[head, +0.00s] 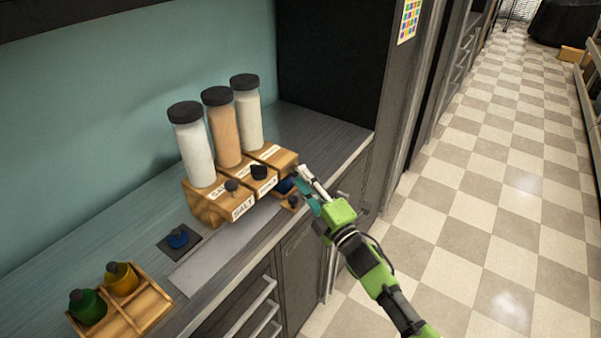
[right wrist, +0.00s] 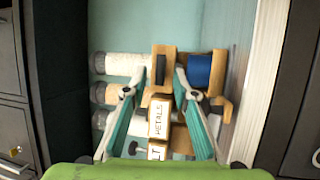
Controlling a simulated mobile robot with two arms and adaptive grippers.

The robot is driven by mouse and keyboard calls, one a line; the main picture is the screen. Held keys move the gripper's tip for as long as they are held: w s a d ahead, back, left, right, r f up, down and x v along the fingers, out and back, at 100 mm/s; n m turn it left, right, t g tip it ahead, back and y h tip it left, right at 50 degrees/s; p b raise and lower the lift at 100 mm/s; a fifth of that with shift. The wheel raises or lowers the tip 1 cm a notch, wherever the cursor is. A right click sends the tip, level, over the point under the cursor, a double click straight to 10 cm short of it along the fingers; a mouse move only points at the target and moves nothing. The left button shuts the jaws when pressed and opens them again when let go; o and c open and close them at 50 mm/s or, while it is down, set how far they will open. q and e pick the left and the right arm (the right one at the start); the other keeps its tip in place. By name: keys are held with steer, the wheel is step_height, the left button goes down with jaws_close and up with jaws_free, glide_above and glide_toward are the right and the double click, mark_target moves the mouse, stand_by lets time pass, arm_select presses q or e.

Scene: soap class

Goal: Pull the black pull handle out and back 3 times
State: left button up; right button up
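A wooden dispenser (head: 205,203) with label strips, one reading SALT, stands on the counter under three black-capped jars (head: 221,125). A black pull handle (head: 259,172) sticks out at the middle of its front; a greyer knob (head: 232,185) is left of it. My right gripper (head: 302,183) is at the dispenser's right end, to the right of the black handle. In the right wrist view my right gripper (right wrist: 155,82) has its fingers spread, with wooden blocks and a METALS label (right wrist: 157,118) between or beyond them; I see no grip on anything. My left gripper is out of view.
A blue bottle (right wrist: 207,70) stands close by the right gripper, partly hidden in the head view. A small blue item (head: 178,238) sits on a dark pad. A wooden tray (head: 150,310) holds green and yellow bottles at front left. A dark cabinet side (head: 330,60) rises behind.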

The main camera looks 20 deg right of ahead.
steer(key=shift+x, duration=0.9)
jaws_close()
steer(key=s+d, duration=0.2)
steer(key=shift+s+p, duration=0.3)
steer(key=shift+p, duration=0.1)
jaws_free()
steer(key=shift+d, duration=0.1)
steer(key=shift+s, duration=0.15)
